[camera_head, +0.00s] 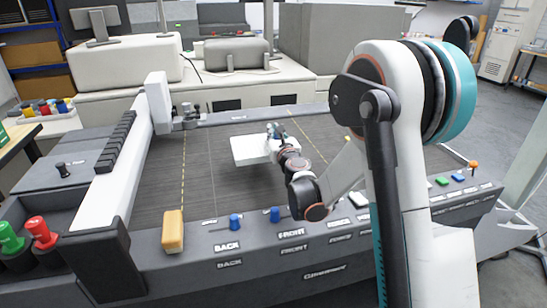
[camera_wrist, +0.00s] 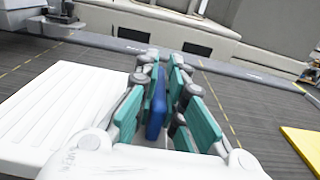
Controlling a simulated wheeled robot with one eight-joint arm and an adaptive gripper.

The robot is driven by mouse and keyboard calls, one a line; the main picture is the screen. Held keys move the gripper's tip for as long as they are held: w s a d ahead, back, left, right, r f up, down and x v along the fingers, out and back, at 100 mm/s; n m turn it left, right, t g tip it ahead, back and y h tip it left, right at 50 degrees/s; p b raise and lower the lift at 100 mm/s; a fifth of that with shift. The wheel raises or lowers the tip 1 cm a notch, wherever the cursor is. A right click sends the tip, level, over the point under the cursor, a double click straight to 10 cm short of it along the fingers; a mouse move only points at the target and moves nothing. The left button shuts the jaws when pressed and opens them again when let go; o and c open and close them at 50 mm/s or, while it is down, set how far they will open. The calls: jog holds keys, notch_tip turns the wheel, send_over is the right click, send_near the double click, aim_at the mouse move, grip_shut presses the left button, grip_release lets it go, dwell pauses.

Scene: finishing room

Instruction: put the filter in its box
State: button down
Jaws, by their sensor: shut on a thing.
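My gripper (camera_wrist: 166,95) is shut on a slim blue piece (camera_wrist: 157,108), upright between its teal finger pads. I cannot tell whether this piece is the filter. A flat white ribbed block (camera_wrist: 65,110) lies on the dark bed just left of my gripper in the wrist view. In the head view the white block (camera_head: 249,150) is beside my gripper (camera_head: 274,130), which hides its right end. I cannot make out a clearly open box in either view.
The dark bed (camera_head: 215,180) has free room around the white block. A yellow flat thing (camera_wrist: 303,146) lies right of my gripper. A grey front panel with blue knobs (camera_head: 235,221) and a tan block (camera_head: 173,231) edges the near side. A white gantry (camera_head: 112,165) stands left.

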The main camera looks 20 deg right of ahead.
notch_tip(320, 180, down, 7)
jog(key=shift+f+b, duration=0.1)
jog(key=shift+b, duration=1.1)
jog(key=shift+r, duration=0.2)
jog(key=c, duration=1.7)
grip_release()
jog(key=shift+f, duration=0.1)
